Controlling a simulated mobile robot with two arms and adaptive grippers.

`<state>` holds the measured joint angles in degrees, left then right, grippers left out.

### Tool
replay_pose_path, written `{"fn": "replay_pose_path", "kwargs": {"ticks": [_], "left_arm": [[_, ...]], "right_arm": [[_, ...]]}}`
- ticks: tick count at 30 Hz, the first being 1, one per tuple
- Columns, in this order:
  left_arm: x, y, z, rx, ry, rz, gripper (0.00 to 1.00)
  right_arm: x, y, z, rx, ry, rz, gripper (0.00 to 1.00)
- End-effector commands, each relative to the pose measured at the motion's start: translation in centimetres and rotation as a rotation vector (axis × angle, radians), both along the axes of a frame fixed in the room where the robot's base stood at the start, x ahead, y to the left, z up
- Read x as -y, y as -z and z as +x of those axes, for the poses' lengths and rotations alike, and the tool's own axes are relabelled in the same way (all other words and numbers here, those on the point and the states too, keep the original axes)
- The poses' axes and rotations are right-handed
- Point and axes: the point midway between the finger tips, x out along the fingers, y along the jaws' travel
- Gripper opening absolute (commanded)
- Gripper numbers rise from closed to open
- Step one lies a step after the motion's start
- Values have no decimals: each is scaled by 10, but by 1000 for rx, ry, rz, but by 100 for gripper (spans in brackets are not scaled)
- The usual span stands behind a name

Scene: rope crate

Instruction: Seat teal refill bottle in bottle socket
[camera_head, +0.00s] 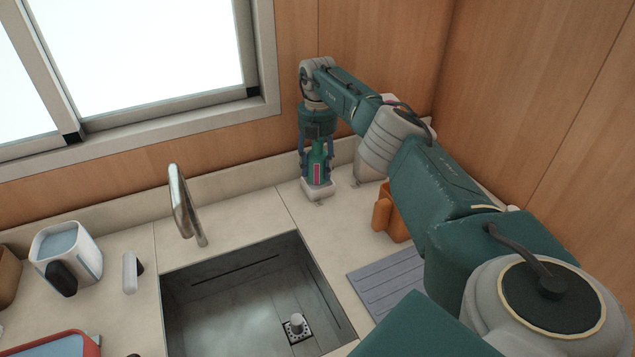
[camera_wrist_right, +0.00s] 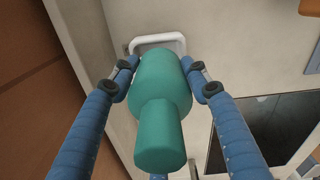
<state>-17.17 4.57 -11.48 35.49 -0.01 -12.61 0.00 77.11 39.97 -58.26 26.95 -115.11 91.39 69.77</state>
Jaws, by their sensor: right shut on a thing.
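The teal refill bottle (camera_head: 317,172) has a pink label and stands roughly upright by the back wall. My right gripper (camera_head: 317,165) comes down from above and is shut on it. In the right wrist view the bottle (camera_wrist_right: 160,95) sits between the two blue fingers, its narrow neck toward the camera. The white bottle socket (camera_head: 319,190) is right below the bottle. Its rim also shows behind the bottle in the right wrist view (camera_wrist_right: 157,40). The bottle's bottom end is hidden, so I cannot tell whether it is inside the socket. My left gripper is not in view.
The sink (camera_head: 255,300) lies in front of the socket, with a faucet (camera_head: 184,205) to its left. An orange holder (camera_head: 391,213) and a grey ribbed mat (camera_head: 388,282) are right of the sink. A white container (camera_head: 66,250) stands at the left. The wall is close behind the socket.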

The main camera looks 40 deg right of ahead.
Motion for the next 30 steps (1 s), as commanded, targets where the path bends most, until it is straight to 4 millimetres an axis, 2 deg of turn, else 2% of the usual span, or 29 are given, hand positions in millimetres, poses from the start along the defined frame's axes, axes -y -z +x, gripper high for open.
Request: {"fn": "replay_pose_path", "kwargs": {"ticks": [30], "left_arm": [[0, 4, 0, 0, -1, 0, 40]], "right_arm": [[0, 9, 0, 1, -1, 1, 10]]}}
